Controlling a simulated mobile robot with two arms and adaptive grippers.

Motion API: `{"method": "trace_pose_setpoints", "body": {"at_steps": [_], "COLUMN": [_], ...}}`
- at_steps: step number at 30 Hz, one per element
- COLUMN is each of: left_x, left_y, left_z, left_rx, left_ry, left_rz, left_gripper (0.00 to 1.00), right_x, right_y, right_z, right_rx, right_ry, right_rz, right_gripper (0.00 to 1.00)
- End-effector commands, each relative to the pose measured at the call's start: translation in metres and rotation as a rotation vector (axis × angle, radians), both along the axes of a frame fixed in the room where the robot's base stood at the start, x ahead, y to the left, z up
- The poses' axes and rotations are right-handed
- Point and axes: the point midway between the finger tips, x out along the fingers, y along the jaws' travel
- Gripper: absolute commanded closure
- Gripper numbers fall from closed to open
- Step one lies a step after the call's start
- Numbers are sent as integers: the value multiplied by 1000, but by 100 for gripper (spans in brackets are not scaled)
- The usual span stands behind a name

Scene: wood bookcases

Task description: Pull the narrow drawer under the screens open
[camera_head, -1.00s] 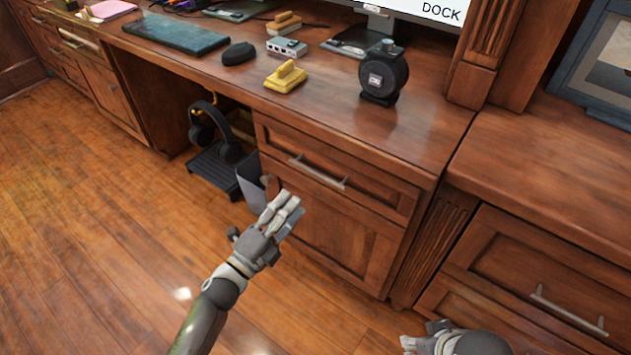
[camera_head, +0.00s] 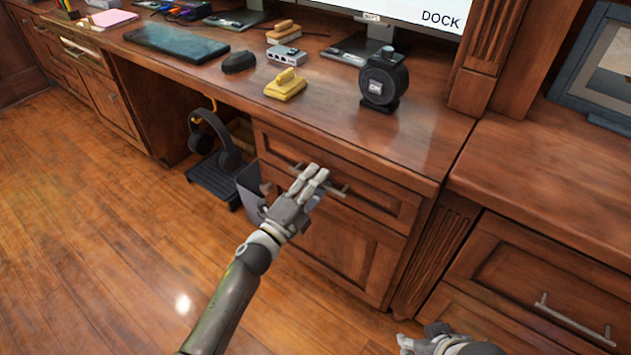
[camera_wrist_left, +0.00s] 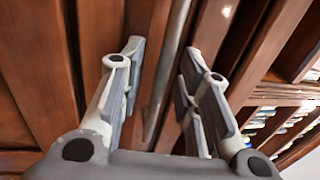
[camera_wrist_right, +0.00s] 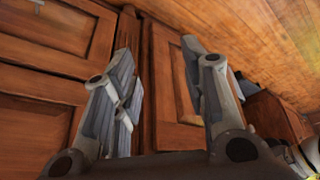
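The narrow drawer (camera_head: 380,195) is a wood front just under the desktop, below the screen, and it is closed. Its metal bar handle (camera_head: 338,190) is partly hidden behind my left gripper (camera_head: 314,172). In the left wrist view, my left gripper (camera_wrist_left: 160,75) is open, and the grey handle bar (camera_wrist_left: 168,70) runs between its two fingers. I cannot tell whether the fingers touch it. My right gripper (camera_wrist_right: 160,70) is open and empty in the right wrist view, facing cabinet fronts. In the head view only part of it shows at the bottom edge.
A cabinet door (camera_head: 345,250) is below the drawer. Headphones (camera_head: 217,145) on a stand are in the knee space to the left. A yellow object (camera_head: 286,86) and a black round device (camera_head: 384,78) stand on the desktop. Another handled drawer (camera_head: 510,275) is at right.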

Motion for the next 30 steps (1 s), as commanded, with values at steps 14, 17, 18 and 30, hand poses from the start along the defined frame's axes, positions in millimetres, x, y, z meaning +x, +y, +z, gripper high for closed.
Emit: {"method": "trace_pose_setpoints", "body": {"at_steps": [14,17,18,30], "left_x": [0,0,0,-24], "left_y": [0,0,0,17], "left_z": [0,0,0,0], "left_rx": [0,0,0,2], "left_ry": [0,0,0,5], "left_rz": [0,0,0,0], "left_gripper": [100,100,100,100], "right_x": [0,0,0,-24], "right_y": [0,0,0,-6], "right_z": [0,0,0,3], "right_rx": [0,0,0,-20], "right_ry": [1,1,1,108], "right_rz": [0,0,0,-8], "right_gripper": [60,60,60,60]}}
